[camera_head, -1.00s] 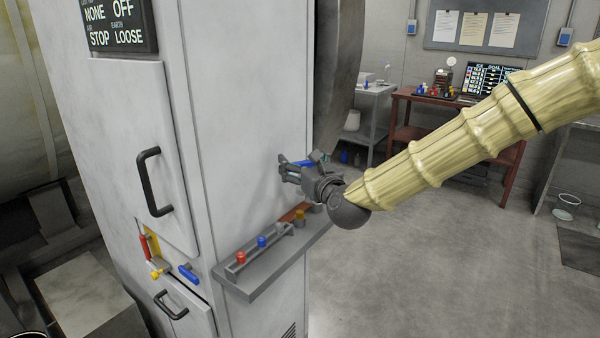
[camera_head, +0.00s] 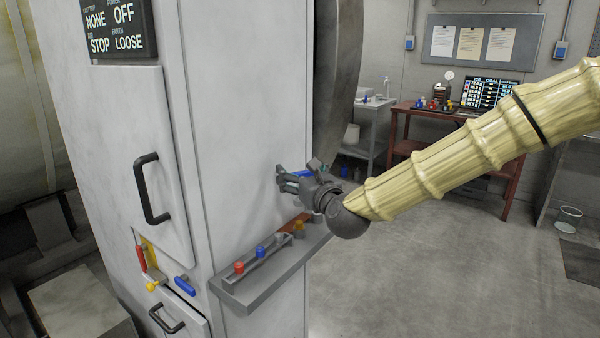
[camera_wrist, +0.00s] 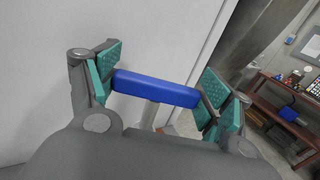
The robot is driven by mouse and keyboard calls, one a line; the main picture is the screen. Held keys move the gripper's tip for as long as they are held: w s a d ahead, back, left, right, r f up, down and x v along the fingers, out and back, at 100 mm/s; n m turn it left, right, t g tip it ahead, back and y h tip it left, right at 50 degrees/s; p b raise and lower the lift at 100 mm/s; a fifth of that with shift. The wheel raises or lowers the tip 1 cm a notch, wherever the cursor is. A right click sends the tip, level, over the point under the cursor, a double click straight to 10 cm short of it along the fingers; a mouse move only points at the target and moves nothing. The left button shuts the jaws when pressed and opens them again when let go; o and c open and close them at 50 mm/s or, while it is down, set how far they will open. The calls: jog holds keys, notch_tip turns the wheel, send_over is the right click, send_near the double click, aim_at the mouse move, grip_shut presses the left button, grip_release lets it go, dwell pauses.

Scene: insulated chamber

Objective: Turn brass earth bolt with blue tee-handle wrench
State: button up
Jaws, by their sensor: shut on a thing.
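My gripper (camera_head: 284,177) is shut on the blue tee-handle wrench (camera_wrist: 155,88). In the wrist view the blue crossbar spans between the teal finger pads, and a pale shank shows below it. A bit of its blue also shows in the head view (camera_head: 307,173). The gripper is beside the right side of the white cabinet, above the small grey shelf. I cannot make out the brass earth bolt for certain. A sign (camera_head: 119,27) on the cabinet reads EARTH LOOSE.
The cabinet front has black handles (camera_head: 152,188), a red-and-yellow lever (camera_head: 142,258) and a blue handle (camera_head: 185,286). A red-brown bench (camera_head: 401,148) stands behind. Open floor lies right.

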jog(key=shift+f+b, duration=1.3)
jog(key=shift+f, duration=0.85)
jog(key=shift+f, duration=1.3)
dwell(1.4)
dwell(0.5)
jog(key=o, duration=1.1)
jog(key=shift+v, duration=6)
jog(key=shift+c, duration=0.5)
